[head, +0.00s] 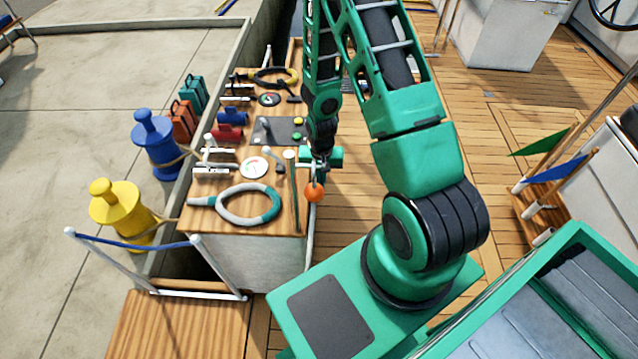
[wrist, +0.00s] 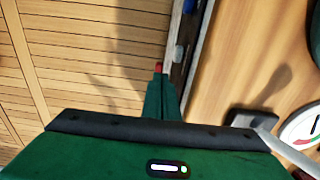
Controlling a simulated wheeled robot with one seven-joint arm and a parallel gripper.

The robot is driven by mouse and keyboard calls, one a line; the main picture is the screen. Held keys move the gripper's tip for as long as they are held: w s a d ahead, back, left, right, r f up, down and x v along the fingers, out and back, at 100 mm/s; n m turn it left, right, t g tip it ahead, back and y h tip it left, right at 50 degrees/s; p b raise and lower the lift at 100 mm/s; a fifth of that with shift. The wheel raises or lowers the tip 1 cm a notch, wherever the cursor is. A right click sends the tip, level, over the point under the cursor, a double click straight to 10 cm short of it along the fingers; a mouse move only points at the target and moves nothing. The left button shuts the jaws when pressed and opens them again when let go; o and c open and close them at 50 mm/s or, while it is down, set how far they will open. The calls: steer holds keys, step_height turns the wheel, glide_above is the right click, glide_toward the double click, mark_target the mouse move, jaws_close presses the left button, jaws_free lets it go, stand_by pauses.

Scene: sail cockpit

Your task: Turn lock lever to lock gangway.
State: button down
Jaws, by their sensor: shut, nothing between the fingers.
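My gripper (head: 320,165) is shut and empty at the deck-side edge of the wooden console. In the wrist view its green fingers (wrist: 161,96) are together, over the line between deck and console. An orange ball (head: 314,192) shows just below the gripper in the head view; I cannot tell whether it belongs to the lock lever or whether the gripper touches it. A small red tip (wrist: 158,68) shows at the fingertips in the wrist view. The gangway (head: 180,325), a wooden plank with white posts and a blue rope, lies at the lower left.
The console (head: 225,218) carries a white-and-teal ring handle (head: 238,204), a gauge (head: 254,168) and several small levers. A blue bollard (head: 157,145) and a yellow bollard (head: 122,212) stand on the quay. Open deck (head: 345,215) lies right of the console.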

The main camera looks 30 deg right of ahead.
steer(key=s+a+r, duration=0.3)
steer(key=s, duration=0.2)
steer(key=shift+s+a+r, duration=0.25)
steer(key=shift+a+r, duration=0.15)
steer(key=shift+r, duration=0.1)
